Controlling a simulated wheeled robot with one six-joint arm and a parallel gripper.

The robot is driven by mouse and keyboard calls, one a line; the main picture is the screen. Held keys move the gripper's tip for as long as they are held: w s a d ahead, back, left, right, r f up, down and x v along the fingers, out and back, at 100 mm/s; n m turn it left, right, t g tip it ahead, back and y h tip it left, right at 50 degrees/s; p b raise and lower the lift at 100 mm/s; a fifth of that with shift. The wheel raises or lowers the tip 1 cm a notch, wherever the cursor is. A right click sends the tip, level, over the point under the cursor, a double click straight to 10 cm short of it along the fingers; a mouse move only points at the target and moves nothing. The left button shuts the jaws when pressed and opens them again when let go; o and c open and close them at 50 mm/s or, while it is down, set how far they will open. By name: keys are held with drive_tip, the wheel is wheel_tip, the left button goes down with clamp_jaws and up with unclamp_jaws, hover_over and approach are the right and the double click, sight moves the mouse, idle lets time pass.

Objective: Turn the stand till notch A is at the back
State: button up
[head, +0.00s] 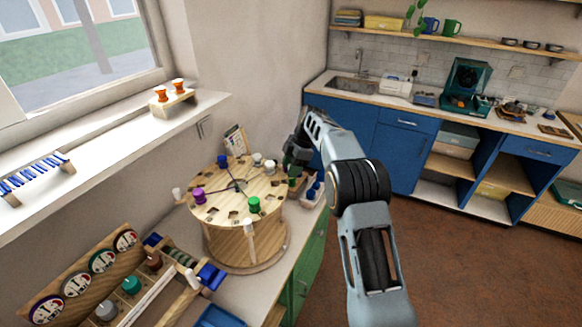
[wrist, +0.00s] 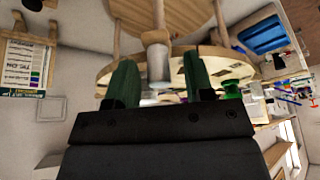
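The stand (head: 240,240) is a round wooden drum with a flat top on a counter, with coloured spools and white-ended handles around its rim. Its top carries purple, green, blue and pale spools around a dark centre. I cannot make out which notch is A. My gripper (head: 296,158) is at the right far side of the stand. In the wrist view my gripper (wrist: 160,82) has its two green fingers apart. A wooden handle with a white end (wrist: 158,62) shows between them, with a gap on each side.
A card (head: 235,139) stands behind the stand. A small tray with blue items (head: 311,196) is to its right. A dial board (head: 85,277) and a rack with a blue clamp (head: 208,276) are at the front left. The windowsill (head: 110,137) runs along the left.

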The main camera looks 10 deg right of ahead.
drive_tip(key=p+v, duration=0.3)
drive_tip(key=v, duration=1)
drive_tip(key=shift+d+r, duration=0.15)
drive_tip(key=shift+r, duration=0.2)
